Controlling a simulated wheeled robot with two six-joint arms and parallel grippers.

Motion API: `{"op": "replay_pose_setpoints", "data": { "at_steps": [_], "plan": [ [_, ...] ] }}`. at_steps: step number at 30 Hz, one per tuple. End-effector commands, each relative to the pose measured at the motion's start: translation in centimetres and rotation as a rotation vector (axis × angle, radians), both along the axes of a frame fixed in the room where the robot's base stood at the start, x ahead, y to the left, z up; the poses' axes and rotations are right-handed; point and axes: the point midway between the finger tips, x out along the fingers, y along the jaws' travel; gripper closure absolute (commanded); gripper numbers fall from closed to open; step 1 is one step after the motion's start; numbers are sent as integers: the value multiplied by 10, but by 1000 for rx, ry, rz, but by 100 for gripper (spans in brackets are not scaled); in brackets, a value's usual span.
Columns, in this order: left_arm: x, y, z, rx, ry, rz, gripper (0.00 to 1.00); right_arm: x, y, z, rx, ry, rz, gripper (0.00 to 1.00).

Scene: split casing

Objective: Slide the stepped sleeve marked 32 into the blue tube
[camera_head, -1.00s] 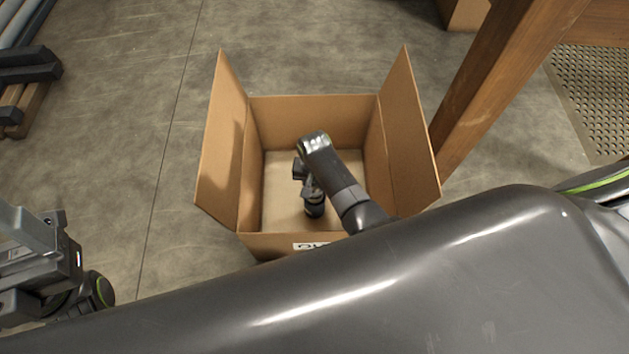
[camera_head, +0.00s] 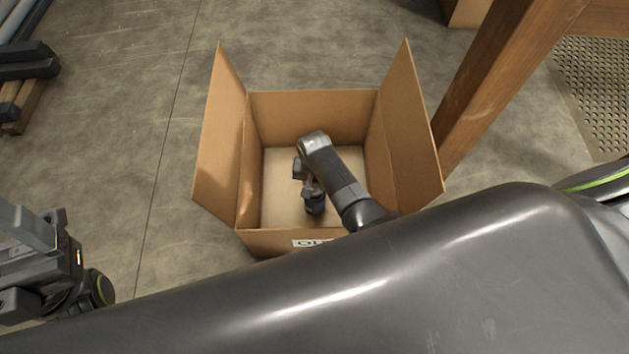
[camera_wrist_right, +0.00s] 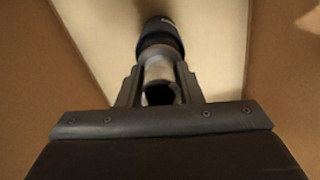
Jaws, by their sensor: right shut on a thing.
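My right gripper (camera_wrist_right: 160,78) is shut on a grey, tube-like metal piece (camera_wrist_right: 158,72) with a dark hollow near end. A wider dark cylinder (camera_wrist_right: 158,38) with a small unreadable pale mark lies in line beyond it. I cannot tell whether this is one stepped part or two, and no 32 is readable. In the head view my right wrist reaches down into a cardboard box (camera_head: 315,104), with a dark round end (camera_head: 315,205) below it. My left gripper (camera_head: 35,262) is at the lower left, outside the box, its jaws unclear. I cannot make out a blue tube.
A wooden post (camera_head: 490,95) stands just right of the box. Dark bars (camera_head: 28,70) lie at the upper left. The concrete floor left of the box is clear.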

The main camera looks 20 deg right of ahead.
Motion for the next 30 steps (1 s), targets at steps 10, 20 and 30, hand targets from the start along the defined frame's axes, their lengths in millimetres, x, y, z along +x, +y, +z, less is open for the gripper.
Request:
{"op": "replay_pose_setpoints", "data": {
  "at_steps": [10,20,30],
  "plan": [
    [0,0,-4,0,1,0,16,2,0,-4,0,-4,0,100],
    [0,0,-6,0,1,0,16,2,0,-7,0,-4,0,100],
    [0,0,-15,0,1,0,16,2,0,-19,0,-4,0,100]
  ]
}}
